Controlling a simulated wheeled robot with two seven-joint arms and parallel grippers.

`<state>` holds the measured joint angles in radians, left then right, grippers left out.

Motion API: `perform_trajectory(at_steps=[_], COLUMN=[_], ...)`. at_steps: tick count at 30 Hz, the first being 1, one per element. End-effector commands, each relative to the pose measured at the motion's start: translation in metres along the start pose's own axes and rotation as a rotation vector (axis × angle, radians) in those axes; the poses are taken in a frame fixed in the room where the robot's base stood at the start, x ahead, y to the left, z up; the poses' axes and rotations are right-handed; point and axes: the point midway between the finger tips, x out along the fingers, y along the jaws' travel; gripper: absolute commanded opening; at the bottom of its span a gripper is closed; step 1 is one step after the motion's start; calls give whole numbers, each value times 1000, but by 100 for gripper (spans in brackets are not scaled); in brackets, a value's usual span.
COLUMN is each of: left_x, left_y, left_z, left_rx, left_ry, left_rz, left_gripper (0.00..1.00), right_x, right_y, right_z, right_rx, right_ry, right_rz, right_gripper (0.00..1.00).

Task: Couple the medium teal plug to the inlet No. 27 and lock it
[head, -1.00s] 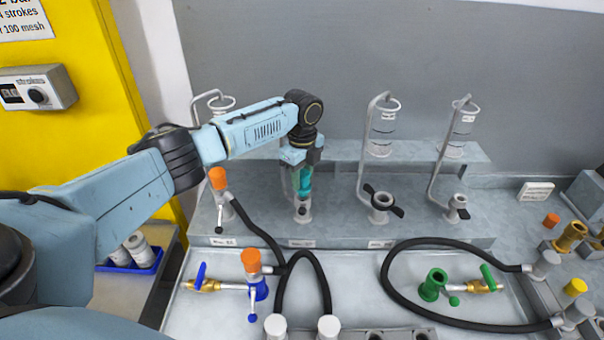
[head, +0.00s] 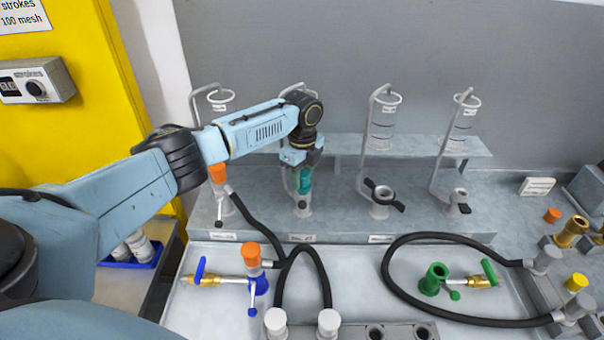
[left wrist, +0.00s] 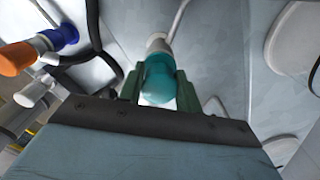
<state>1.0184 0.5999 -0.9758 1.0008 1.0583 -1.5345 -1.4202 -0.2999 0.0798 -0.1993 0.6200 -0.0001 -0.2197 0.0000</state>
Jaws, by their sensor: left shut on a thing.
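The teal plug (head: 305,180) is upright between the fingers of my left gripper (head: 303,172). It stands directly over the second inlet from the left (head: 302,206), whose label below (head: 301,237) is too small to read for sure. In the left wrist view the teal plug (left wrist: 160,82) sits between two green finger pads, its far end meeting the pale inlet piece (left wrist: 157,43). Plug and inlet look in line and touching; I cannot tell whether the plug is seated or locked. My right gripper is not in view.
An orange-capped inlet (head: 218,174) stands to the left, and two inlets with black levers (head: 382,195) to the right. A grey tray in front holds a blue valve (head: 258,285), a green valve (head: 434,278) and black hoses (head: 392,260). Wire holders rise behind.

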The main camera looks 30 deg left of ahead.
Motion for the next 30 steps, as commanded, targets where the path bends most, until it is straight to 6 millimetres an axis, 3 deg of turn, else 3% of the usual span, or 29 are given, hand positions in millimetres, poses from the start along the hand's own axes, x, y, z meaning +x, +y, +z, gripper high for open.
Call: perform_trajectory(at_steps=[30], left_x=[9], left_y=[0], left_z=[0], left_rx=[0], left_ry=[0], left_rz=[0], left_gripper=[11], right_x=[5], right_y=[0], right_z=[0], right_rx=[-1], right_ry=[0], right_rz=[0], right_gripper=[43])
